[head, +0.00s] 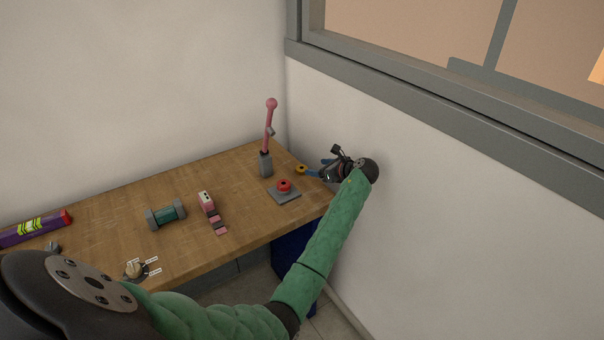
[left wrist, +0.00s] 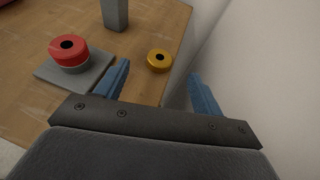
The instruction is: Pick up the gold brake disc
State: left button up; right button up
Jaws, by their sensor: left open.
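The gold brake disc (head: 301,169) is a small ring with a dark centre hole, lying near the right edge of the wooden table. In the left wrist view the disc (left wrist: 159,60) lies flat ahead of my left gripper, between the lines of its two blue fingers. My left gripper (head: 318,169) is at the table's right edge, just right of the disc. In the left wrist view the gripper (left wrist: 160,85) is open with nothing between its fingers. My right gripper is not in view.
A red disc (head: 284,186) sits on a grey plate (head: 287,197) left of my gripper. A grey post with a pink lever (head: 267,130) stands behind. The wall (head: 420,210) is close on the right. Further left are a teal cylinder (head: 166,215) and a pink-and-white object (head: 207,203).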

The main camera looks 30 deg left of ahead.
aim_at(304, 169)
pick_arm(q)
jog(key=shift+w+a+f, duration=0.1)
jog(key=shift+w+f, duration=0.15)
jog(key=shift+f, duration=0.35)
jog(key=shift+a+f, duration=0.1)
jog(key=shift+a, duration=0.2)
jog(key=shift+a+f+p, duration=0.2)
jog(key=shift+a+p, duration=0.1)
jog(key=shift+a, duration=0.4)
jog(key=p+x, duration=0.1)
jog(key=x, duration=0.1)
jog(key=p+x, duration=0.1)
jog(key=x, duration=0.1)
jog(key=shift+f, duration=0.35)
jog(key=shift+w+a+f+p, duration=0.15)
jog(key=shift+a+f+p, duration=0.2)
jog(key=shift+a, duration=0.1)
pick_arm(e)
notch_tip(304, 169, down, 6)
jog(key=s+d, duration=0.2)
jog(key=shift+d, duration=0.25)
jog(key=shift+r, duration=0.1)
pick_arm(q)
jog(key=c, duration=1)
jog(key=shift+c, duration=1)
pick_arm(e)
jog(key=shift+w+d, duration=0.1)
